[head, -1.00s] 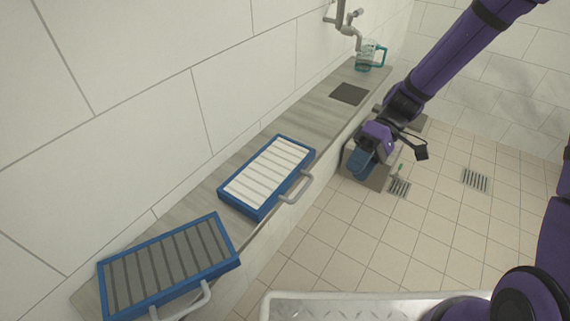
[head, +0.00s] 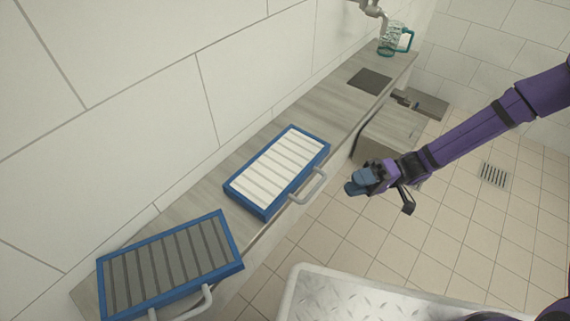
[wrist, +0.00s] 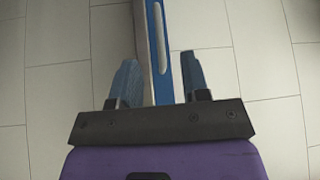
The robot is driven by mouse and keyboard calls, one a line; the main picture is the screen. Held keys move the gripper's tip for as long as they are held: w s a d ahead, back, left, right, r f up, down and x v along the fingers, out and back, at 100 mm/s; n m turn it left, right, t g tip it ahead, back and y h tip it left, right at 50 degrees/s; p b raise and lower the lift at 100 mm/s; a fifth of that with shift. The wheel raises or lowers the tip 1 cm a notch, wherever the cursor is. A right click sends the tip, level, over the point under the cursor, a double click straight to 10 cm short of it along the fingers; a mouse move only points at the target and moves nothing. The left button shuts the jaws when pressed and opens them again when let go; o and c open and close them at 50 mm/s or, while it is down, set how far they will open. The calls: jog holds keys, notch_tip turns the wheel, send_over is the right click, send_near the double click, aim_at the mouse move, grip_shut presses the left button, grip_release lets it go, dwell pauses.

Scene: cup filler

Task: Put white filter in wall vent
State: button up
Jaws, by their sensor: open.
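The white filter (head: 278,172) has white slats in a blue frame and lies on the ledge against the wall. Its grey handle (head: 312,187) sticks out past the ledge's front edge. My gripper (head: 352,184) is open and empty, to the right of the handle in the head view and apart from it. In the wrist view my gripper (wrist: 160,80) has its two blue fingers spread. A blue frame edge (wrist: 166,60) with a pale handle-like bar shows beyond and between them; it appears to be the white filter. No wall vent shows in either view.
A grey-slatted blue-framed filter (head: 170,263) lies nearer on the ledge (head: 222,190). A dark square plate (head: 371,80) and a teal-handled glass mug (head: 391,41) are at the far end, below a tap. A box (head: 392,138) stands beside the ledge. The tiled floor (head: 450,215) is open.

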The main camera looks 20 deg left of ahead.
jog(key=f+x, duration=0.1)
jog(key=x, duration=0.8)
jog(key=shift+a+r, duration=0.4)
jog(key=shift+a, duration=0.2)
jog(key=shift+w, duration=0.1)
grip_shut()
